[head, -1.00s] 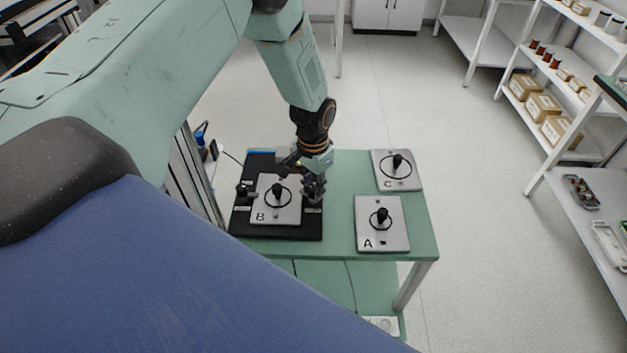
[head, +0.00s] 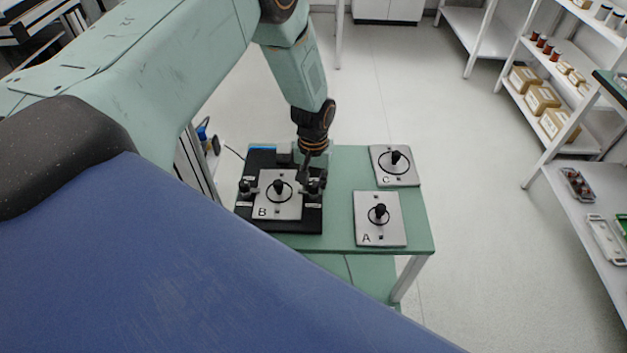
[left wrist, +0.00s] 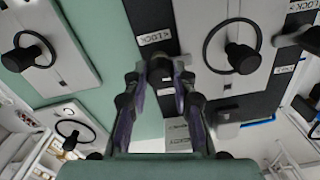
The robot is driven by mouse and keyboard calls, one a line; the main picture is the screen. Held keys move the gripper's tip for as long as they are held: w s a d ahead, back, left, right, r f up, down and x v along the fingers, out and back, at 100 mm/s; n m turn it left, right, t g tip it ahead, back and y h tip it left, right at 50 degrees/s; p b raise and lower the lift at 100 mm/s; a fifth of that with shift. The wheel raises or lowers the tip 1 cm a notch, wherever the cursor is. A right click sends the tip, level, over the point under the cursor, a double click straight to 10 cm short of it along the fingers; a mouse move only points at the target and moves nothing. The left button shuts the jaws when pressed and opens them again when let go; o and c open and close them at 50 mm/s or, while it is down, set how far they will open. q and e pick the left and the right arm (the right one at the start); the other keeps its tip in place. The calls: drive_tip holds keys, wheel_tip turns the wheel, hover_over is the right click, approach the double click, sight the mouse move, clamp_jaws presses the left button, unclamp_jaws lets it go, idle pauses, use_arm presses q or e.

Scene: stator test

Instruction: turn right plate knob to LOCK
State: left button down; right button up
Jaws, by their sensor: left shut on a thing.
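The black fixture (head: 312,222) sits on the left part of the green table and holds plate B (head: 286,208). The right plate knob (head: 322,186) is a small black knob at the fixture's right side, beside plate B. My left gripper (head: 312,180) comes down on it from above and is shut on it. The knob's exact angle cannot be told. My right gripper is not in view.
The left plate knob (head: 246,187) stands at the fixture's other side. Plate A (head: 392,235) and plate C (head: 408,178) lie to the right on the green table (head: 340,165). Shelves with boxes (head: 541,101) stand far right, with clear floor between.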

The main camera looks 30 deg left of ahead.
sight(313, 185)
use_arm(q)
drive_tip(key=shift+s+f, duration=0.1)
drive_tip(key=shift+s, duration=0.05)
drive_tip(key=c, duration=1.1)
unclamp_jaws()
wheel_tip(313, 185, up, 12)
